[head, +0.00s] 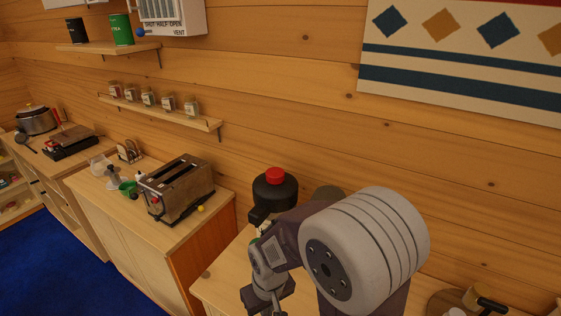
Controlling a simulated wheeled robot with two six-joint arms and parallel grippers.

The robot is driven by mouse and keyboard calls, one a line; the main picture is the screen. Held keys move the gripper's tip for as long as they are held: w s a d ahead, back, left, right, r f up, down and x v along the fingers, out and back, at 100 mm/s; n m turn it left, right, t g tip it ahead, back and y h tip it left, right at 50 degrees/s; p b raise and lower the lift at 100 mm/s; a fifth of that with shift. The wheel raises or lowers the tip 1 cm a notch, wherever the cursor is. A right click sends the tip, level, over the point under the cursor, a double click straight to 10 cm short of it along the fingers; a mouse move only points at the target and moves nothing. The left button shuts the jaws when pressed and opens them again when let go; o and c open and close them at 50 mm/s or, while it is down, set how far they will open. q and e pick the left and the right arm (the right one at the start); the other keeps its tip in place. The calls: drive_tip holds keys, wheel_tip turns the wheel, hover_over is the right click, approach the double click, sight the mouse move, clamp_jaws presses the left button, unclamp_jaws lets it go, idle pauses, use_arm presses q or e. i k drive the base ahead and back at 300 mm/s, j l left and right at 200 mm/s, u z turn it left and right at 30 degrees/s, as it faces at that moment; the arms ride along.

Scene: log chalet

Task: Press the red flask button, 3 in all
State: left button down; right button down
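The flask (274,194) is black, with a red button (275,175) on its top. It stands upright by the log wall, on the wooden counter right of the toaster. The button is in plain sight, and the flask's lower part is hidden behind my arm. One arm of mine, on the right side, fills the front of the view. Its gripper (262,222) is just in front of and below the flask's top, left of my big white joint. Its fingertips are small and partly hidden, so I cannot tell their opening or whether they touch the flask. My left gripper is not seen.
A spice shelf (160,112) with several jars is on the wall above. A round wooden board (446,304) lies at the lower right.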

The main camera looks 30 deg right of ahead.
sight(275, 175)
drive_tip(key=z, duration=1.1)
